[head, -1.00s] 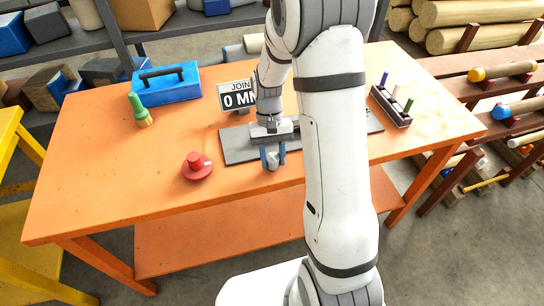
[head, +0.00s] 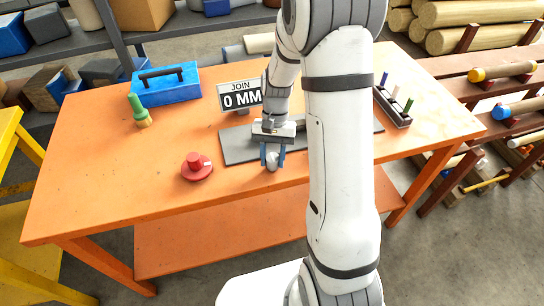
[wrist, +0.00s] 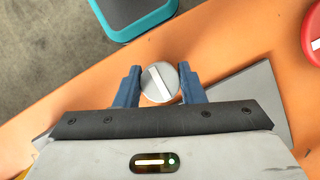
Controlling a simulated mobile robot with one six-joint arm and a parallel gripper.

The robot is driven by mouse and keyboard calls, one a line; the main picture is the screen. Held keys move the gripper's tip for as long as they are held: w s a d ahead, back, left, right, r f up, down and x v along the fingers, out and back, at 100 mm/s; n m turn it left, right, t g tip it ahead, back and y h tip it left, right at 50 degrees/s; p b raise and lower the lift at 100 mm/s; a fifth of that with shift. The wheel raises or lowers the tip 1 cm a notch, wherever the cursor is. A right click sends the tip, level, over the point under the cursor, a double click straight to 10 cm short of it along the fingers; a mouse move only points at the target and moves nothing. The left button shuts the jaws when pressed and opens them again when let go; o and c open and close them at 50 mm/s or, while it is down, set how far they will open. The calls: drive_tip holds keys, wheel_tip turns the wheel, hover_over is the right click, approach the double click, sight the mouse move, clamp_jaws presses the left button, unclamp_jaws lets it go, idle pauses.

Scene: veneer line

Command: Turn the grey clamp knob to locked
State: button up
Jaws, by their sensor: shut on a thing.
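The grey clamp knob (wrist: 160,82) is a round disc with a white bar across its face, seen in the wrist view between my two blue fingers. My gripper (wrist: 158,88) is shut on the knob, one finger on each side. In the head view my gripper (head: 272,158) is at the front edge of the grey plate (head: 238,150) on the orange table, and the knob (head: 272,163) shows small between its fingertips. In the wrist view the white bar slants from upper left to lower right. No locked mark can be made out.
A red knob (head: 197,166) on a round base sits left of my gripper. A sign reading "JOIN 0 MM" (head: 240,96) stands behind the plate. A blue toolbox (head: 166,84), a green-topped brush-like tool (head: 139,111) and a pen rack (head: 392,106) are on the orange table (head: 100,170).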

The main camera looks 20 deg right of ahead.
drive_tip(key=o, duration=1)
drive_tip(key=v, duration=0.7)
drive_tip(key=shift+w+r, duration=0.15)
drive_tip(key=shift+r, duration=0.2)
